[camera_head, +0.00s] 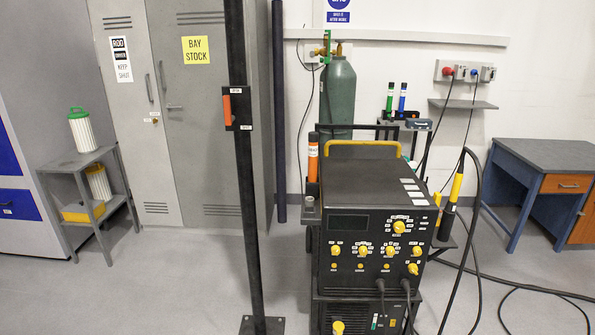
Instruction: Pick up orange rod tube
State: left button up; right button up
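An orange rod tube (313,160) with a dark cap and a white label stands upright at the left rear of the black welding machine (372,205). Its lower end sits in or behind a dark holder, so I cannot tell how it is seated. A green tube (390,99) and a blue tube (402,98) stand upright farther back, beside the gas cylinder. Neither of my grippers shows in the head view.
A dark post (248,200) with an orange-fronted box (235,108) stands left of the machine. A green gas cylinder (337,95) is behind it. Cables (530,287) lie on the floor at right. A desk (550,155) stands far right. Floor at left front is clear.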

aim_at(314, 136)
jog(key=i, duration=0.25)
jog(key=i+j+z, duration=0.1)
jog(key=z, duration=0.9)
